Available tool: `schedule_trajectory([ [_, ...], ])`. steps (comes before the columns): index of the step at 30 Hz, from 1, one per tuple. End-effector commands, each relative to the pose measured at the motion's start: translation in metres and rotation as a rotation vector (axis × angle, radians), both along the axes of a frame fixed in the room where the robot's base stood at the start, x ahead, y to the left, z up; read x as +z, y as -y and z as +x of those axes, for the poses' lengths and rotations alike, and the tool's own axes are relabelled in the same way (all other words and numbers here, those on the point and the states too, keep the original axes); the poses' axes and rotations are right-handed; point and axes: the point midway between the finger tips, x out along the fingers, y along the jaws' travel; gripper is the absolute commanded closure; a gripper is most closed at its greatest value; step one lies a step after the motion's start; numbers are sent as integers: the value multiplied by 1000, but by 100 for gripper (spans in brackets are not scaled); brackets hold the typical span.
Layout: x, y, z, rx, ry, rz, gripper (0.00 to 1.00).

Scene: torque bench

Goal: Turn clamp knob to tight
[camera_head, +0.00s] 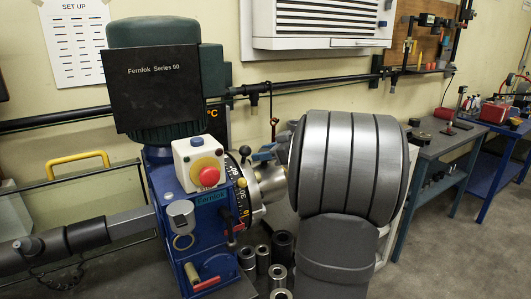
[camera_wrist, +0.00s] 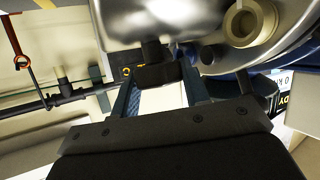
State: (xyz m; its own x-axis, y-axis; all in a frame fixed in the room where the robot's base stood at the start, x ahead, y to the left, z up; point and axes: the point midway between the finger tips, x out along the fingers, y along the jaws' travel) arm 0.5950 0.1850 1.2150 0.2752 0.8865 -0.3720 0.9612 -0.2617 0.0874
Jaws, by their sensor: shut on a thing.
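The clamp knob (camera_wrist: 157,75) is a dark, bar-like knob on a short stem, below a shiny metal body in the wrist view. My gripper (camera_wrist: 158,83) has its two blue fingers on either side of the knob and is shut on it. In the head view my grey arm (camera_head: 350,165) fills the middle right and hides most of the gripper. The knob cannot be made out clearly there. The blue machine (camera_head: 210,245) stands left of my arm, with a numbered dial (camera_head: 237,190) on its side. How far the knob is turned cannot be told.
A red stop button (camera_head: 208,176) on a pale box sits on the machine's front. Several metal sockets (camera_head: 263,258) stand on the bench close below the arm. A dark pipe (camera_head: 310,82) runs along the wall behind. A grey side table (camera_head: 440,140) is at right.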

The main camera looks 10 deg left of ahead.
Motion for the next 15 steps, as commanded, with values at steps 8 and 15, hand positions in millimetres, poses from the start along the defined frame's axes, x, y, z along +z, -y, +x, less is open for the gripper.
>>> schedule_trajectory([
  [8, 1, -1, -1, -212, -25, 27, 81],
  [15, 1, -1, -1, -411, -51, 51, 81],
])
